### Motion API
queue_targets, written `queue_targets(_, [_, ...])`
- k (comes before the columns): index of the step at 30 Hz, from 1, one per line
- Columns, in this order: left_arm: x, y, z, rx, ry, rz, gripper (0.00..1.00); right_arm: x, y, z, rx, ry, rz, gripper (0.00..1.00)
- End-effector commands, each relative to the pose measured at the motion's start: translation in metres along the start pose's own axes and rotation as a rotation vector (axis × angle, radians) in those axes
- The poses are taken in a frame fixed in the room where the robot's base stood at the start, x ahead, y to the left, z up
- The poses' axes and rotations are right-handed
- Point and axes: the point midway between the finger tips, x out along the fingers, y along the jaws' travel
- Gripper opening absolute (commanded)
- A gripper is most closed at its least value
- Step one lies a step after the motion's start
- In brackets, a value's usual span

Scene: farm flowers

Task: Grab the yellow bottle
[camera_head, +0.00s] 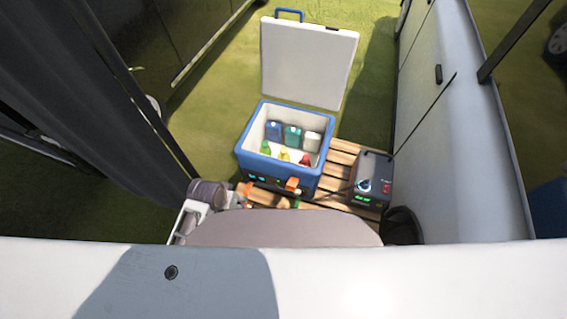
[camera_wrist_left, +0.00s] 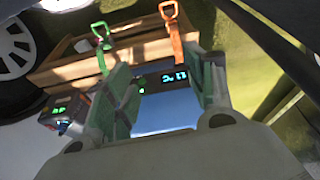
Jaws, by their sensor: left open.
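The yellow bottle (camera_head: 284,155) stands inside the open blue and white cooler (camera_head: 249,139), in the front row between a green bottle (camera_head: 265,147) and a red one (camera_head: 305,159). Only its upper part shows over the cooler's front wall. In the left wrist view, my left gripper (camera_wrist_left: 168,92) is open and empty, its two fingers apart in front of the cooler's blue face and display (camera_wrist_left: 174,77). The yellow bottle does not show in that view. My right gripper is not in view.
Blue (camera_head: 273,131), teal (camera_head: 292,136) and white (camera_head: 311,141) containers stand behind in the cooler. Its lid (camera_head: 307,62) is raised at the back. A dark power unit (camera_head: 372,178) sits right on the wooden pallet (camera_head: 343,151). An orange-handled tool (camera_wrist_left: 172,30) and a green one (camera_wrist_left: 101,45) are near.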

Motion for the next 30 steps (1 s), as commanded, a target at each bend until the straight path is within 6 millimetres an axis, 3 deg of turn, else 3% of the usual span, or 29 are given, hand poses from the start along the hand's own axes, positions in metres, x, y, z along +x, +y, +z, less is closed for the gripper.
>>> queue_targets(3, [-0.015, 0.016, -0.022, 0.04, 0.027, 0.035, 0.55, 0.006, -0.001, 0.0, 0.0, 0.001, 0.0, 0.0])
queue_targets(12, [-0.031, 0.054, -0.061, 0.142, 0.065, 0.118, 0.55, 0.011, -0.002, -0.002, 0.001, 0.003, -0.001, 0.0])
queue_targets(30, [-0.02, 0.137, -0.133, 0.423, 0.102, 0.277, 0.55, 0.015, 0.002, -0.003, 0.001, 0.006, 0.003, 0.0])
